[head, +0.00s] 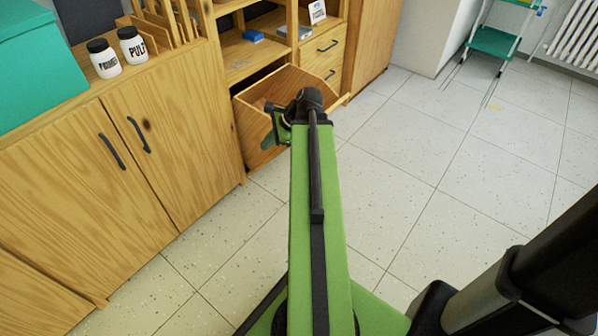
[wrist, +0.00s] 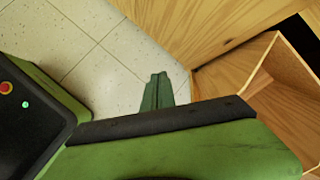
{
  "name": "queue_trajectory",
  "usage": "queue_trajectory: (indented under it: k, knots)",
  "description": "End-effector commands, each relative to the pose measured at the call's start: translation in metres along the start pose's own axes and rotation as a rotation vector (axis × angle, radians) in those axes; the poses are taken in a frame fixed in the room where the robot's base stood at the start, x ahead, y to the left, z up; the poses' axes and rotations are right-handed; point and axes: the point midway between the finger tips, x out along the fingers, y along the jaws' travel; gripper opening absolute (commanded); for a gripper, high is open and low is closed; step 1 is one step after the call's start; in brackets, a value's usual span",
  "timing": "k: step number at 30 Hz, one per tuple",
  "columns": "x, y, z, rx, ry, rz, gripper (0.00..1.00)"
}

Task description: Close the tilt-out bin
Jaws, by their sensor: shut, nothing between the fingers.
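The wooden tilt-out bin (head: 252,128) is open, tipped out from the lower part of the shelf cabinet. Its inside shows, and my arm hides part of its front. In the wrist view, the bin (wrist: 262,105) is at the right, with its side panel and inner wall showing. My gripper (head: 267,143) is at the bin's left front in the head view, partly hidden by my wrist. In the wrist view, my gripper (wrist: 157,85) has its green fingers together and empty, over the floor left of the bin. I cannot tell whether it touches the bin.
A closed wooden cabinet (head: 170,120) stands left of the bin, with two white jars (head: 132,46) and a teal box (head: 35,65) on top. Drawers (head: 322,50) are behind the bin. A teal step stool (head: 493,42) stands at the back right. The tiled floor (head: 400,150) at right is clear.

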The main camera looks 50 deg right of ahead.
Motion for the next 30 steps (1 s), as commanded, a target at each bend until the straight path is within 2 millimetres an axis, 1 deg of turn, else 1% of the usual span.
queue_trajectory:
  k: [1, 2, 3, 6, 9, 12, 15, 18, 20, 23, 30]
  knots:
    - [0.018, 0.009, -0.06, 0.167, -0.015, -0.069, 0.0]
    - [0.015, 0.01, -0.082, 0.263, -0.03, -0.106, 0.0]
    - [0.01, 0.012, -0.109, 0.381, -0.051, -0.152, 0.0]
    - [-0.005, 0.017, -0.164, 0.621, -0.104, -0.25, 0.0]
    - [-0.018, 0.023, -0.197, 0.772, -0.146, -0.311, 0.0]
    - [-0.028, 0.025, -0.211, 0.845, -0.168, -0.341, 0.0]
    - [-0.032, 0.024, -0.212, 0.863, -0.175, -0.347, 0.0]
    - [-0.027, 0.022, -0.212, 0.86, -0.174, -0.345, 0.0]
    - [-0.02, 0.02, -0.212, 0.858, -0.174, -0.344, 0.0]
    - [-0.001, 0.015, -0.213, 0.856, -0.173, -0.342, 0.0]
    - [0.05, -0.004, -0.213, 0.855, -0.174, -0.342, 0.0]
